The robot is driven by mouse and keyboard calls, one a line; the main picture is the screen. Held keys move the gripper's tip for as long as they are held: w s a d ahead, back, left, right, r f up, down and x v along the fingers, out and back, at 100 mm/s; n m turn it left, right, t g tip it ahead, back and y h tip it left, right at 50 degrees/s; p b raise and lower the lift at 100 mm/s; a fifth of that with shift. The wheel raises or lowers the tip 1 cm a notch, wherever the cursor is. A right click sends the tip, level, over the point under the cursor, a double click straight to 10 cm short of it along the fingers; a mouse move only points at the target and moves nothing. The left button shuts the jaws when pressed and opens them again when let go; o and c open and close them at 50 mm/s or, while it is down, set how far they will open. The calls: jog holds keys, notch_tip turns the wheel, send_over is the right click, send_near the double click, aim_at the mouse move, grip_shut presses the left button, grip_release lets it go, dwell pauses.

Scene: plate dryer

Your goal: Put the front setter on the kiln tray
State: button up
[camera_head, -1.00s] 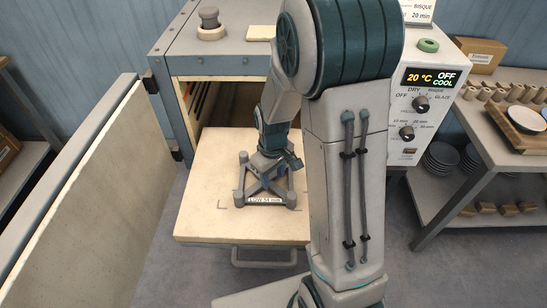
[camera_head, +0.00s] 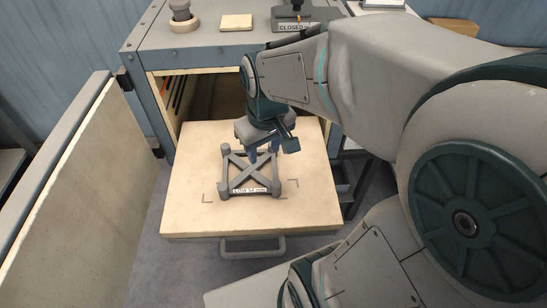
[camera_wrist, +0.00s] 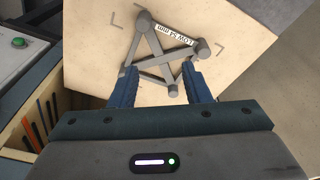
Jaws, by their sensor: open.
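The front setter (camera_head: 251,174), a grey frame with corner posts, a crossed top and a "LOW 54 mm" label, sits upright on the cream kiln tray (camera_head: 190,215). Corner marks on the tray lie around it. In the wrist view the setter (camera_wrist: 162,52) and the tray (camera_wrist: 258,85) fill the upper middle. My gripper (camera_head: 262,154) is over the setter's back side. In the wrist view my gripper (camera_wrist: 158,75) has its two blue fingers apart, with nothing clearly held between them. Whether the fingers touch the setter cannot be told.
The tray is pulled out of the open kiln (camera_head: 160,50), with its handle (camera_head: 252,247) at the front. The open kiln door (camera_head: 70,180) stands at the left. A post with a ring (camera_head: 182,18), a pale block (camera_head: 236,22) and a "CLOSED" sign (camera_head: 296,27) are on top.

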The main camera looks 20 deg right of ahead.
jog(key=s+r+m+t, duration=0.1)
jog(key=s+r+m, duration=0.1)
jog(key=s, duration=0.4)
jog(key=shift+s, duration=0.15)
jog(key=shift+d, duration=0.1)
dwell(0.8)
